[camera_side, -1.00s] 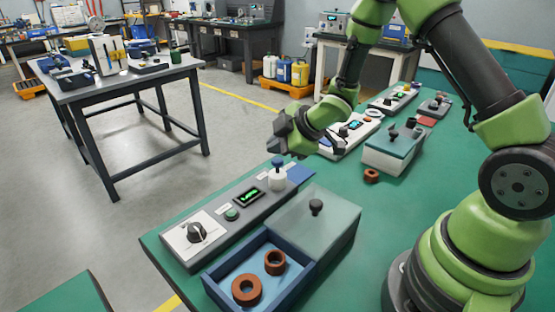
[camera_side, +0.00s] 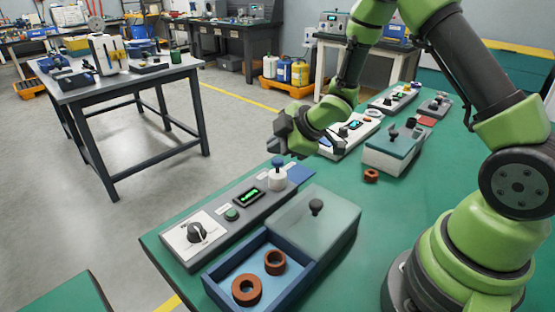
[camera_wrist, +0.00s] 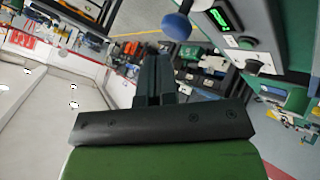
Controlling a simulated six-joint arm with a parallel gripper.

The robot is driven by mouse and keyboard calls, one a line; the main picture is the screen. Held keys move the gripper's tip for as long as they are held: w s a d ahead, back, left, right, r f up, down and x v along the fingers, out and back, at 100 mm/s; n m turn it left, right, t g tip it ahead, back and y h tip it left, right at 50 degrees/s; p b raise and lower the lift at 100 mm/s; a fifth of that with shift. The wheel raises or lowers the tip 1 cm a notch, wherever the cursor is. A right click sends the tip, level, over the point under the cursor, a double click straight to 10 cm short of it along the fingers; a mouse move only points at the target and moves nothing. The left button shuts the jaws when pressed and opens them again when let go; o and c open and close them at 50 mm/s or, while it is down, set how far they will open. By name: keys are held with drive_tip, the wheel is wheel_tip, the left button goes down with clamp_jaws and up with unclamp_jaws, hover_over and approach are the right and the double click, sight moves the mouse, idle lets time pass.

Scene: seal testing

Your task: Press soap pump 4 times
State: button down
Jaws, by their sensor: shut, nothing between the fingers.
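The soap pump is a small white bottle (camera_side: 277,179) with a blue rounded head (camera_side: 277,162). It stands upright at the far end of the grey console (camera_side: 215,224). The blue head also shows near the top of the wrist view (camera_wrist: 177,26). My gripper (camera_side: 275,148) is shut and empty, close above the pump head. A small gap seems to lie between them, though contact is hard to judge. In the wrist view the closed fingers (camera_wrist: 157,62) point away, with the pump head just beyond and to the right.
The console carries a dial (camera_side: 196,231), a green button (camera_side: 232,214) and a lit display (camera_side: 247,197). Beside it are a blue tray (camera_side: 222,290) with brown rings and a box with a knobbed translucent lid (camera_side: 300,230). Another lidded box (camera_side: 392,150) stands behind on the green table.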

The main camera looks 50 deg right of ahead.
sight(277, 161)
drive_tip(key=shift+f, duration=0.4)
drive_tip(key=shift+f, duration=0.85)
idle(1.0)
drive_tip(key=shift+r, duration=1.25)
drive_tip(key=shift+r, duration=2.55)
idle(0.5)
